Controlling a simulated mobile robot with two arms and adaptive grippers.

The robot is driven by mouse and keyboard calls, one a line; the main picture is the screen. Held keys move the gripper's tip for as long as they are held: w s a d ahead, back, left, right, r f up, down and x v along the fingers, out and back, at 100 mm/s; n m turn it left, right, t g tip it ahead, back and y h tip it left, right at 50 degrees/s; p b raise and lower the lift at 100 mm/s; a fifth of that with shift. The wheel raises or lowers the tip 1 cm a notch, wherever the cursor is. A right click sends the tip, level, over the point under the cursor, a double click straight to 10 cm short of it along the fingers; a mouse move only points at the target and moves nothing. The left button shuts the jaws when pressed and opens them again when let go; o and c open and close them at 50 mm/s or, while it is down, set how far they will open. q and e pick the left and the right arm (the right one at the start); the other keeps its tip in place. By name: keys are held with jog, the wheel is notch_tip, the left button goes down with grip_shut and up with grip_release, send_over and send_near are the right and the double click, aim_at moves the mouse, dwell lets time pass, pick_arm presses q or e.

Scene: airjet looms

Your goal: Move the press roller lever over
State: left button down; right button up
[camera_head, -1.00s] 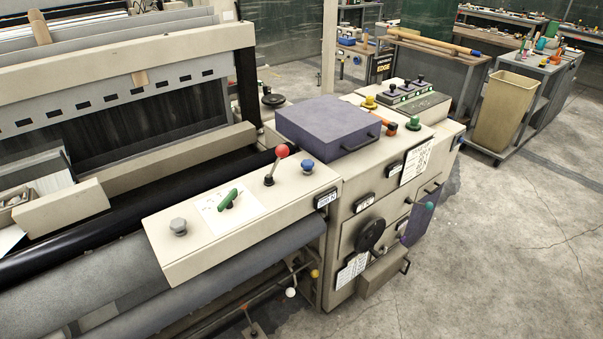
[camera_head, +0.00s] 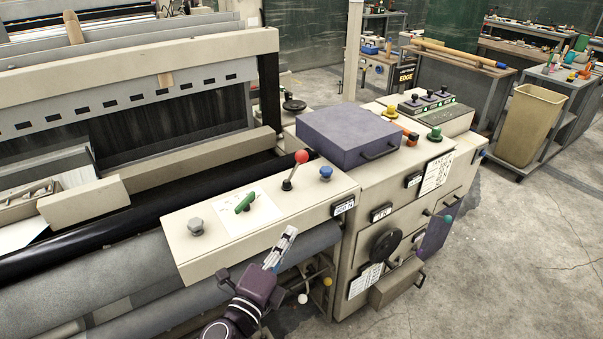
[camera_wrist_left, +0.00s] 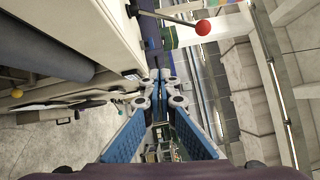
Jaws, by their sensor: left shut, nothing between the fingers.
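A lever with a red ball knob (camera_head: 301,157) stands up from the light top panel (camera_head: 182,258) of the loom, leaning slightly right. Its red knob also shows at the top of the left wrist view (camera_wrist_left: 202,28). My left gripper (camera_head: 290,232) is in front of the panel's front edge, below and apart from the red-knobbed lever. Its fingers are shut and empty; they also show in the left wrist view (camera_wrist_left: 160,75). Lower levers carry a white ball (camera_head: 303,298) and a yellow ball (camera_head: 327,282), to the right of my left wrist. My right gripper is out of view.
The panel also holds a green switch (camera_head: 245,203), a grey knob (camera_head: 196,227) and a blue knob (camera_head: 326,173). A purple box (camera_head: 348,135) sits behind it. A black handwheel (camera_head: 386,246) juts from the cabinet. Open floor (camera_head: 500,270) lies to the right.

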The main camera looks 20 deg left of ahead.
aim_at(295, 167)
pick_arm(q)
notch_tip(295, 167, up, 7)
jog(key=m+t, duration=0.2)
jog(key=a+p+x, duration=0.1)
jog(key=p+x, duration=0.3)
jog(key=x, duration=0.8)
jog(key=shift+a+g+h+p, duration=0.3)
jog(key=shift+a+p, duration=0.05)
jog(key=shift+p, duration=0.05)
jog(key=shift+r, duration=0.1)
